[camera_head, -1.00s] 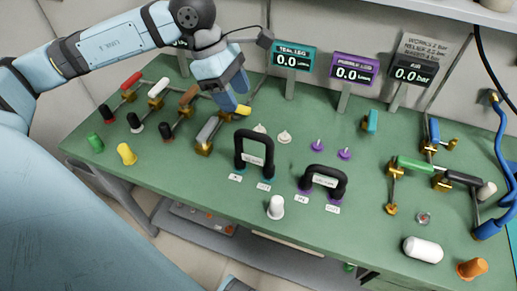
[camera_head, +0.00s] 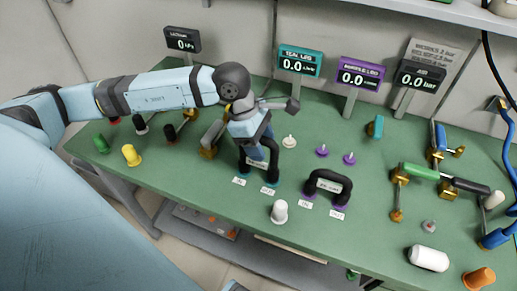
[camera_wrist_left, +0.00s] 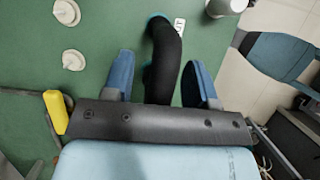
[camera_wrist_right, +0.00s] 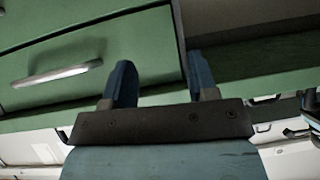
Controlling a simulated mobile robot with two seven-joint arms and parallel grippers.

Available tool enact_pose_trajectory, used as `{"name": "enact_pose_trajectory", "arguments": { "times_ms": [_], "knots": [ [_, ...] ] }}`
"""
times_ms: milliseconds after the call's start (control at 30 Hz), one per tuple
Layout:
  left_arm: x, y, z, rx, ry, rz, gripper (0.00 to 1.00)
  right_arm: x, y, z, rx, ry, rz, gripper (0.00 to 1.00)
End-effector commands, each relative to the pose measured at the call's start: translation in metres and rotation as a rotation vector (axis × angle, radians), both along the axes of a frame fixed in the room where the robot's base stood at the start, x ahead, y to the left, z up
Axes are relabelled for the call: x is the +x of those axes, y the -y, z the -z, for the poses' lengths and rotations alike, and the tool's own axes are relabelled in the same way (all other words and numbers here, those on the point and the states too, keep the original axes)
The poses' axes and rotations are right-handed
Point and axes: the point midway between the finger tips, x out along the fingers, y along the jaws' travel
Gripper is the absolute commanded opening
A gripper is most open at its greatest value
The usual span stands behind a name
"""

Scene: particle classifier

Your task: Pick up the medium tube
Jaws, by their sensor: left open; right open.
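A tall black arched tube (camera_head: 243,165) with teal ends and a label stands on the green table, left of a lower black arched tube (camera_head: 345,190) with purple ends. I cannot read which label says medium. My left gripper (camera_head: 257,160) is over the taller tube and partly hides it. In the left wrist view, the open left gripper (camera_wrist_left: 160,78) has the black tube (camera_wrist_left: 167,55) between its blue fingers, with gaps visible on both sides. My right gripper (camera_wrist_right: 162,78) is open and empty in the right wrist view, facing a green drawer front.
A white cone (camera_head: 289,141) and purple pegs (camera_head: 322,150) stand behind the tubes. A white knob (camera_head: 279,211) is in front. Valve assemblies (camera_head: 413,173) stand at the right. Display signs (camera_head: 299,60) line the back. The table's front middle is mostly clear.

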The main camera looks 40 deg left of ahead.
Motion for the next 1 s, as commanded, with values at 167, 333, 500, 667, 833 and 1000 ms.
{"name": "enact_pose_trajectory", "arguments": {
  "times_ms": [167, 333, 500, 667, 833, 1000],
  "knots": [
    [0.0, 0.001, 0.003, 0.0, 0.0, 0.0, 0.53, 0.0, 0.0, 0.0, 0.0, 0.0, 0.0, 0.53],
    [0.0, 0.001, 0.003, 0.0, 0.0, 0.0, 0.34, 0.0, 0.0, 0.0, 0.0, 0.0, 0.0, 0.53],
    [0.0, 0.001, 0.002, 0.0, 0.0, 0.0, 0.0, 0.0, 0.0, 0.0, 0.0, 0.0, 0.0, 0.53],
    [0.0, 0.001, 0.002, -0.001, 0.001, 0.0, 0.0, 0.0, 0.0, 0.0, 0.0, 0.0, 0.0, 0.53],
    [0.0, 0.001, 0.0, -0.001, 0.001, 0.0, 0.0, 0.0, 0.0, 0.0, 0.001, 0.001, -0.001, 0.53],
    [0.001, 0.001, -0.012, -0.002, 0.005, -0.001, 0.0, 0.0, 0.0, -0.002, 0.001, 0.0, 0.0, 0.53]
  ]
}}
